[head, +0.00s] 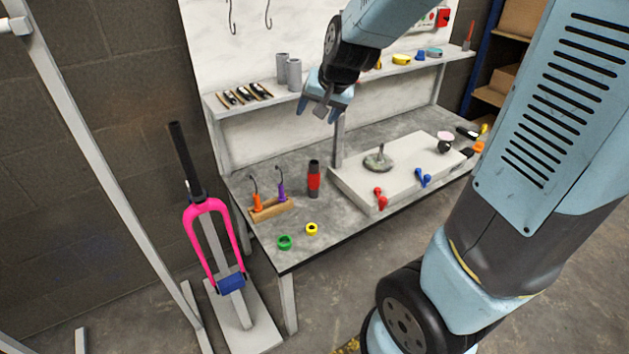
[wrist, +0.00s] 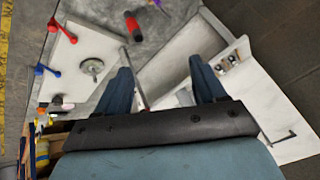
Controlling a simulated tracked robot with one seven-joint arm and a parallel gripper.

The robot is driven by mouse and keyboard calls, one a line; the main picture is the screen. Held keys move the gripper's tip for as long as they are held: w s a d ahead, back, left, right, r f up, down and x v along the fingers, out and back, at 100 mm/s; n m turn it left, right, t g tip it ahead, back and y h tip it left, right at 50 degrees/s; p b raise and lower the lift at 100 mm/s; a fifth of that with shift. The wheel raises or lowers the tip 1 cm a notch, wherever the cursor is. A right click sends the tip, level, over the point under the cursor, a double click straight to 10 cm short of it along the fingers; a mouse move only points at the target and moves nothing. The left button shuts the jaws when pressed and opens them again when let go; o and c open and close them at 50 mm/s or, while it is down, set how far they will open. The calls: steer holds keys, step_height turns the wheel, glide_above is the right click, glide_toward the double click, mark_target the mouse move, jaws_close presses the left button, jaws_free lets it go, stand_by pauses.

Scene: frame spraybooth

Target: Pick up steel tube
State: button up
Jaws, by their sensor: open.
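Two grey steel tubes stand upright side by side on the shelf in the head view: a left tube (head: 282,67) and a right tube (head: 294,74). My gripper (head: 321,108) is just right of the right tube in that picture, pointing down with its fingers apart. The depth gap between them is hard to judge. In the wrist view my gripper (wrist: 162,72) is open, and no tube shows clearly held between its two blue fingers. The tubes are not clearly told apart from the shelf there.
The shelf (head: 380,71) carries several dark-handled tools (head: 245,94) left of the tubes. The bench holds a red-black bottle (head: 314,179), a wooden hook holder (head: 271,209) and a white slab (head: 350,187). A pink fork (head: 190,235) stands at left.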

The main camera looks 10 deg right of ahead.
steer(key=w+a+f+m+h, duration=0.1)
steer(key=w+a+f+m, duration=0.1)
steer(key=w+f, duration=0.55)
steer(key=m+t+h, duration=0.2)
steer(key=t+h, duration=0.1)
steer(key=h, duration=0.3)
glide_toward(313, 171)
steer(key=s+a, duration=0.1)
steer(key=a, duration=0.1)
step_height(313, 171, down, 9)
steer(key=s+d+n+t+h, duration=0.1)
steer(key=d+n+t, duration=0.1)
steer(key=n+t, duration=0.35)
steer(key=shift+m+t, duration=0.95)
steer(key=x, duration=1.3)
steer(key=shift+w+d, duration=0.2)
steer(key=shift+w, duration=0.1)
jaws_close()
